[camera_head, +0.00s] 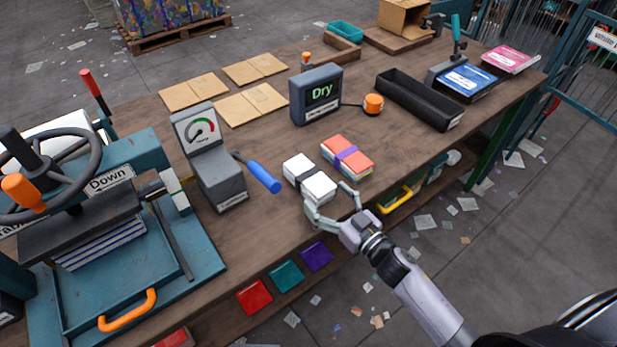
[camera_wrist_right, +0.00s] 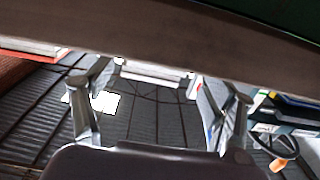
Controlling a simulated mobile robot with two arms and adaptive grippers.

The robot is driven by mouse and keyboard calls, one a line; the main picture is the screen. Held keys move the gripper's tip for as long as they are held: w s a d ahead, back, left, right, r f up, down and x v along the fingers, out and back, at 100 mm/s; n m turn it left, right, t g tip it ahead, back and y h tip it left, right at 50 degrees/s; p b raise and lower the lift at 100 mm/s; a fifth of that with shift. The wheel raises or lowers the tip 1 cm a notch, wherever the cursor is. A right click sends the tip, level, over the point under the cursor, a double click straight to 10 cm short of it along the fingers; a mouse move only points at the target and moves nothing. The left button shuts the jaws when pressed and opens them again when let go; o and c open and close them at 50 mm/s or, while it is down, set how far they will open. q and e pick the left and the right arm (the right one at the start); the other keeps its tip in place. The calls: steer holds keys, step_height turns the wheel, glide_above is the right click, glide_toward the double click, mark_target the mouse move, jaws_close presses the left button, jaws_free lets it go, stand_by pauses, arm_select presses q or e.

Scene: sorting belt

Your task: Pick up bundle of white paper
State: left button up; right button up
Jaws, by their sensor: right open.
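The bundle of white paper (camera_head: 310,178) lies on the wooden table near its front edge, with a dark band around its middle. My right gripper (camera_head: 333,200) is open and empty just in front of the bundle, its fingers spread toward the bundle's near end. In the right wrist view, what looks like the bundle's white end (camera_wrist_right: 152,72) shows between the two fingers of the gripper (camera_wrist_right: 152,85). I cannot tell whether a finger touches it. My left gripper is not in view.
An orange-red bundle with a purple band (camera_head: 346,157) lies close to the right of the white one. A grey gauge device (camera_head: 218,180) with a blue handle stands to the left. A "Dry" display box (camera_head: 317,95) stands behind. A black tray (camera_head: 418,100) is at the right.

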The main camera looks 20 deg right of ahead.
mark_target(314, 179)
steer(key=shift+w+a, duration=0.2)
steer(key=shift+w, duration=0.4)
steer(key=x, duration=0.2)
steer(key=p+x, duration=0.1)
steer(key=x, duration=0.1)
steer(key=shift+w+d+r, duration=0.25)
steer(key=shift+r, duration=0.15)
steer(key=shift+w+a+f, duration=0.1)
steer(key=shift+w+a, duration=0.1)
steer(key=shift+w, duration=0.25)
steer(key=shift+c, duration=0.4)
steer(key=c, duration=1.4)
